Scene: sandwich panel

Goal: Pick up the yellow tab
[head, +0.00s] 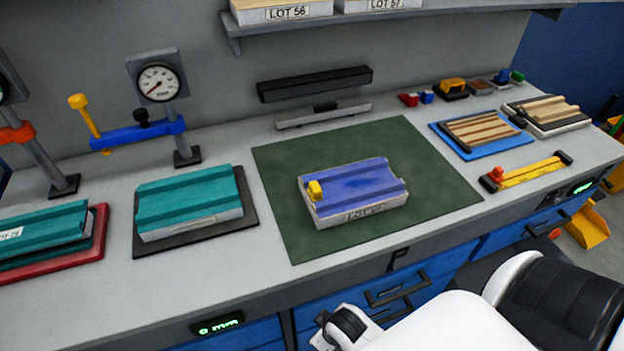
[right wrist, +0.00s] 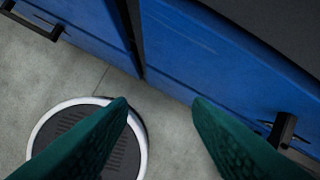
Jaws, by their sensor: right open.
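The yellow tab (head: 315,189) is a small block at the left end of a blue ribbed panel (head: 362,183). The panel lies on a pale block labelled LOT, on the green mat (head: 290,235) in the middle of the bench. My right gripper (right wrist: 160,101) shows in the right wrist view as two teal fingers, spread apart with nothing between them. It points down at the floor and the blue drawer fronts, away from the tab. The tab does not show in the right wrist view. My left gripper is in neither view.
A blue tray (head: 470,150) with wooden strips and a yellow bar tool (head: 528,174) lie at right. The green mat around the block is clear.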

